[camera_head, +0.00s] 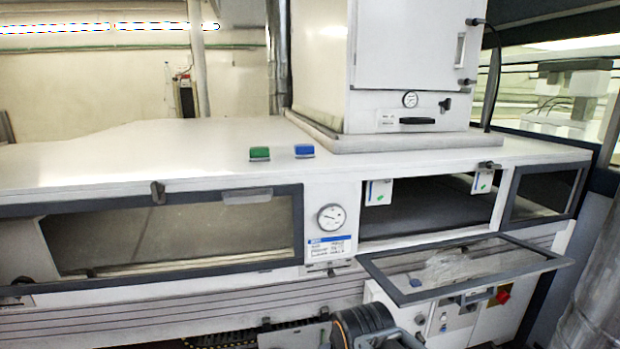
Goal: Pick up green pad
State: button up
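The green pad (259,154) is a small block with a green top. It lies on the white top of the machine (150,158), near its front edge and left of the middle of the picture. Nothing covers it. A similar blue pad (304,151) lies just to its right, with a small gap between them. A dark, rounded part with orange trim at the bottom centre looks like part of my arm, well below and in front of the pads. My gripper's fingers do not show.
The machine top left of the pads is clear.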

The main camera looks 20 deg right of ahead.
aim_at(257, 153)
jog(key=u, duration=0.6)
jog(key=i, duration=0.7)
